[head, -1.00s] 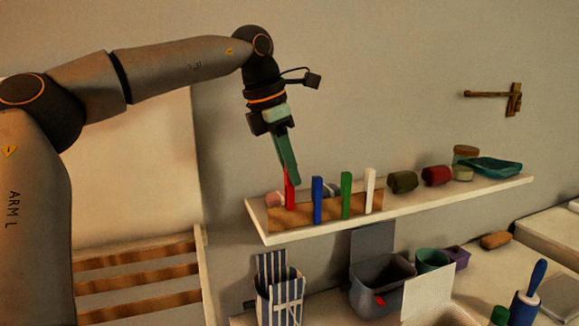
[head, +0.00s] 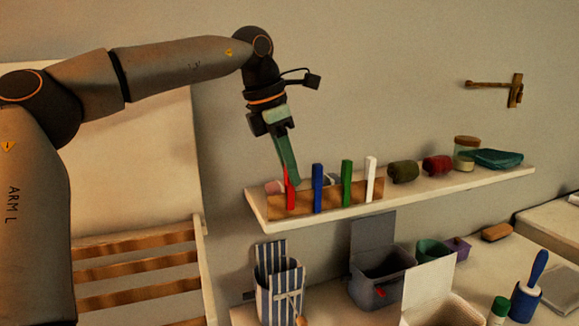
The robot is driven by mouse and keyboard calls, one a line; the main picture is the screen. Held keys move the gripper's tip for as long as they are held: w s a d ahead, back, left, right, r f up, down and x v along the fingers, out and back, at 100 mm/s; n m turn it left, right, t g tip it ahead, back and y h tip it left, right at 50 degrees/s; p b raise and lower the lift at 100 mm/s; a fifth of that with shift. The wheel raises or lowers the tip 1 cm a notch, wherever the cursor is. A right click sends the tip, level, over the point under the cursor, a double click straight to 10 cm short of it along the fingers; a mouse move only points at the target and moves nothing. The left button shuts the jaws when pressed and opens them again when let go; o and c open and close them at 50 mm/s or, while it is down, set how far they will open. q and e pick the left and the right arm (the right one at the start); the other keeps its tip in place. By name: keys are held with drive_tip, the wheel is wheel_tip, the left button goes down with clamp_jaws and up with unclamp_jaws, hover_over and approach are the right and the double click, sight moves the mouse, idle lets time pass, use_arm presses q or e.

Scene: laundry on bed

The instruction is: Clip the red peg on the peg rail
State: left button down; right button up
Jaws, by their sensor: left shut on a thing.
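The red peg (head: 291,193) is upright at the left end of the wooden peg rail (head: 332,197), overlapping its face in the head view. I cannot tell whether its jaws grip the rail. My left gripper (head: 292,178) reaches down from above, its green fingers shut on the red peg's upper part. To its right, a blue peg (head: 317,189), a green peg (head: 346,184) and a white peg (head: 370,180) stand upright in a row on the rail. My right gripper is out of view.
The rail stands on a white wall shelf (head: 440,192). Rolled dark green (head: 403,171) and red (head: 437,165) cloths, a jar (head: 466,155) and a teal tray (head: 498,158) lie farther right. A striped bag (head: 279,288) and grey bin (head: 385,278) are below.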

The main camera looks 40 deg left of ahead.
use_arm(q)
drive_tip(key=shift+f+b, duration=0.4)
drive_tip(key=shift+f, duration=0.35)
drive_tip(key=c, duration=0.7)
unclamp_jaws()
drive_tip(key=p+v, duration=0.2)
drive_tip(key=v, duration=1)
drive_tip(key=shift+r, duration=0.25)
drive_tip(key=shift+s+f, duration=0.1)
drive_tip(key=shift+s, duration=0.05)
